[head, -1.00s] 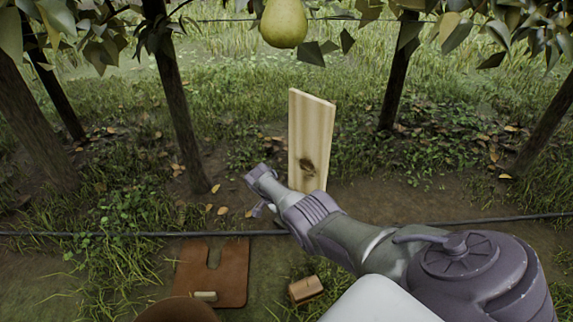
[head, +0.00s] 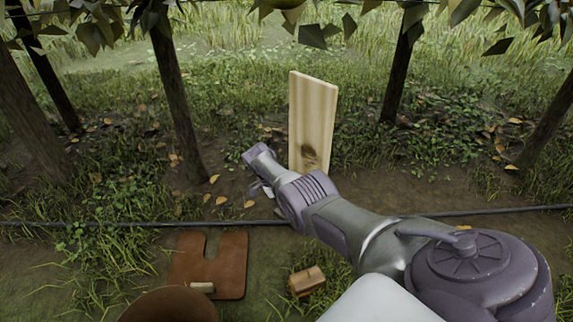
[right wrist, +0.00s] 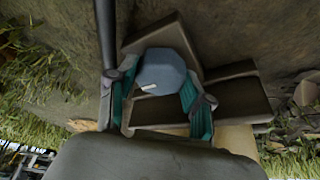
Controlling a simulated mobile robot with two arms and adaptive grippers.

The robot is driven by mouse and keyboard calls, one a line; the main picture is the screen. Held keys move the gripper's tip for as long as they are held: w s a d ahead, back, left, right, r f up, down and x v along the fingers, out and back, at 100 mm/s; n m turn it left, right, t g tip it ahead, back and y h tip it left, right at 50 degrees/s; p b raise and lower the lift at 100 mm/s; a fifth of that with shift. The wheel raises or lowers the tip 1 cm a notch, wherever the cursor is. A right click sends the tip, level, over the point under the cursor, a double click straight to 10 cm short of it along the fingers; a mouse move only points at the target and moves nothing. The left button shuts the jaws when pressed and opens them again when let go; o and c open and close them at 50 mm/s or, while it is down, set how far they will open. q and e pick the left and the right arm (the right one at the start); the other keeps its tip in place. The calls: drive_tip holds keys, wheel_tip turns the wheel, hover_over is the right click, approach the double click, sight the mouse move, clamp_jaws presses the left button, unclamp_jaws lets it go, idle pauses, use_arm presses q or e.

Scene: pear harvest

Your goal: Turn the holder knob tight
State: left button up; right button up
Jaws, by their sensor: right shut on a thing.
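In the right wrist view a faceted blue-grey knob (right wrist: 166,66) with a short white mark sits against dark brown holder bars (right wrist: 238,98). My right gripper (right wrist: 158,92) has its teal fingers on both sides of the knob and is shut on it. In the head view an upright pale wooden board (head: 313,115) with a dark knot stands behind my right gripper (head: 262,183). The knob is hidden from the head view by my arm. My left gripper is in neither view.
A dark hose (head: 130,224) runs across the ground. A brown notched plate (head: 230,265), a small wooden block (head: 307,281) and a brown round container (head: 168,305) lie at the front. Tree trunks (head: 178,95) stand behind. A pear's bottom edge shows at the top.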

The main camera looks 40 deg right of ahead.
drive_tip(key=o, duration=1.2)
drive_tip(key=shift+c, duration=0.2)
drive_tip(key=shift+r, duration=0.1)
drive_tip(key=v, duration=1.1)
drive_tip(key=shift+r, duration=0.35)
drive_tip(key=shift+w+a, duration=0.1)
drive_tip(key=shift+w, duration=0.1)
